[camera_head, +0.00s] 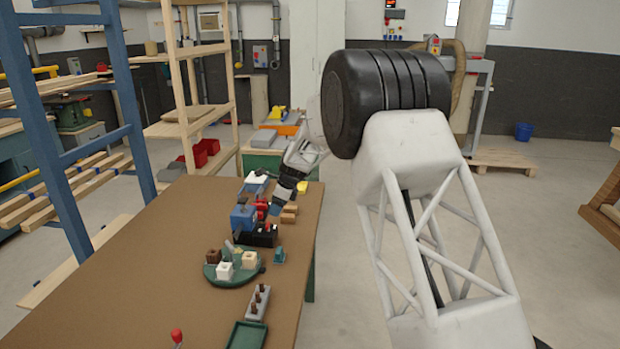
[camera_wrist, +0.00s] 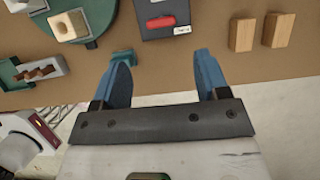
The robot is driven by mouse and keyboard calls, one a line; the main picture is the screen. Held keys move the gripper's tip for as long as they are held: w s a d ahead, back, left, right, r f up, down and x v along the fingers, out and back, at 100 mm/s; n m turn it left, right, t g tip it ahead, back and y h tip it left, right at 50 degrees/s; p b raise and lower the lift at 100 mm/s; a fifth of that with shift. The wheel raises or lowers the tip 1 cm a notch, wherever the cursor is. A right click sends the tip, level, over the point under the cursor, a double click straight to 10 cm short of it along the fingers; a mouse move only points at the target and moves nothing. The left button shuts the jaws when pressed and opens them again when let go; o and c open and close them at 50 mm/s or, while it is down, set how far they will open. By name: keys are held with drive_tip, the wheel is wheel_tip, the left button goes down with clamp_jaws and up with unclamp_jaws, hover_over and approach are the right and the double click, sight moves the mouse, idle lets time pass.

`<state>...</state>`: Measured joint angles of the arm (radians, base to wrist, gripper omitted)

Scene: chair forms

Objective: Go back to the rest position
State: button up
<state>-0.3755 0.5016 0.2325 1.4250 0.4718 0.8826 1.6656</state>
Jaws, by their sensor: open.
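My gripper (camera_wrist: 162,82) shows in the wrist view with its two blue fingers spread apart and nothing between them. It hangs over the edge of the brown table (camera_wrist: 160,72). In the head view my arm reaches from the right toward the table's far part, and the fingertips are too small to make out clearly there. A teal block (camera_wrist: 122,57) lies by the left finger in the wrist view, apparently beyond it on the table. Two wooden blocks (camera_wrist: 243,35) lie to the right of the fingers.
A green round plate (camera_head: 238,276) carries several small blocks. A dark box with a red handle (camera_wrist: 162,22) lies ahead of the fingers. A grey peg block (camera_head: 257,303) and a green tray (camera_head: 247,335) lie nearer. The table's front left is mostly clear; a blue rack (camera_head: 60,150) stands left.

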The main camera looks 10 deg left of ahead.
drive_tip(key=s+d+r+n+t+h, duration=0.1)
drive_tip(key=s+d+r+n, duration=0.3)
drive_tip(key=s+d+r, duration=0.75)
drive_tip(key=s+d+r+n+t+h, duration=0.1)
drive_tip(key=s+d+r+n, duration=0.4)
drive_tip(key=s+d+r, duration=0.7)
drive_tip(key=s+d+f+n+h, duration=0.1)
drive_tip(key=s+d, duration=0.5)
drive_tip(key=s, duration=0.6)
drive_tip(key=s+d+f+n, duration=0.3)
drive_tip(key=s+d+n, duration=0.2)
drive_tip(key=s, duration=0.8)
drive_tip(key=s+d+f+n+h, duration=0.1)
drive_tip(key=s+d+f+n, duration=0.1)
drive_tip(key=s+d, duration=0.6)
drive_tip(key=s, duration=0.4)
drive_tip(key=shift+s+d+f+n+t+h, duration=0.15)
drive_tip(key=shift+s+f+n+t+h, duration=0.15)
drive_tip(key=shift+n, duration=0.1)
drive_tip(key=shift+w, duration=0.1)
